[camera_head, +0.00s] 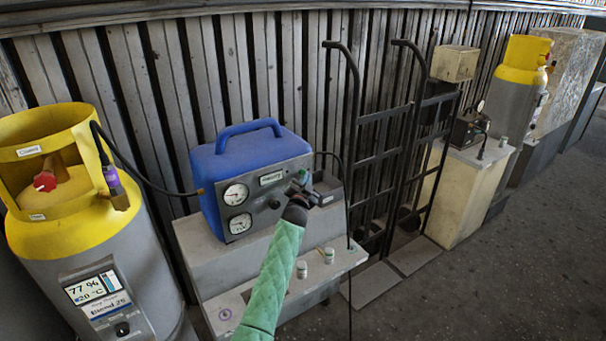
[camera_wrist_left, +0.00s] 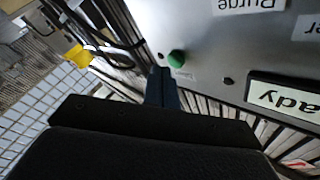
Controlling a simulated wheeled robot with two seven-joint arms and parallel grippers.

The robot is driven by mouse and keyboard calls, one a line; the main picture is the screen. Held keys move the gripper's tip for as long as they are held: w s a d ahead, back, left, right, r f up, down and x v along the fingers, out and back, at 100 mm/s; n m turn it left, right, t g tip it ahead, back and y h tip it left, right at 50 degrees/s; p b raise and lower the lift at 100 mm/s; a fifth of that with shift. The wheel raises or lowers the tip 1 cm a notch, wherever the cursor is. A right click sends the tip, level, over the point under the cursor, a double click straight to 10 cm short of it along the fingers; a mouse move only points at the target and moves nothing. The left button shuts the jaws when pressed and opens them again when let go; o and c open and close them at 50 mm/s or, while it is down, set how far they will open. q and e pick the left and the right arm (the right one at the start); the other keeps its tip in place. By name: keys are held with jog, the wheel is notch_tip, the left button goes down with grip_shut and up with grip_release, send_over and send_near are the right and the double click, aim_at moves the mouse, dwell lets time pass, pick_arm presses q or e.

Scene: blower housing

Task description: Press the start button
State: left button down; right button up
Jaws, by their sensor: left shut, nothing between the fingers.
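A blue machine (camera_head: 222,165) with a grey front panel stands on a grey stepped stand. The panel has two round gauges, a small display and a black knob. In the left wrist view a green button (camera_wrist_left: 176,57) sits on the grey panel (camera_wrist_left: 225,50), near an upside-down display (camera_wrist_left: 285,98) ending in "ady". My left gripper (camera_head: 302,187), on a green-sleeved arm, is at the right part of the panel. Its shut, empty fingertips (camera_wrist_left: 160,72) are close beside the button; I cannot tell whether they touch it. The gripper partly hides the panel's right end in the head view.
A yellow-topped grey cylinder (camera_head: 75,245) stands at the left, with a black hose to the machine. Small pale jars (camera_head: 329,255) stand on the stand's lower step (camera_head: 345,262). A black hand truck (camera_head: 385,115) leans at the right. Open floor lies at the lower right.

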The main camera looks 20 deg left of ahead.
pick_arm(q)
jog(key=shift+w+a, duration=0.1)
jog(key=shift+a, duration=0.05)
dwell(0.4)
jog(key=shift+w+a, duration=0.2)
jog(key=shift+a, duration=0.05)
dwell(0.5)
jog(key=shift+s+d, duration=0.35)
jog(key=shift+d, duration=0.05)
jog(key=shift+d, duration=0.1)
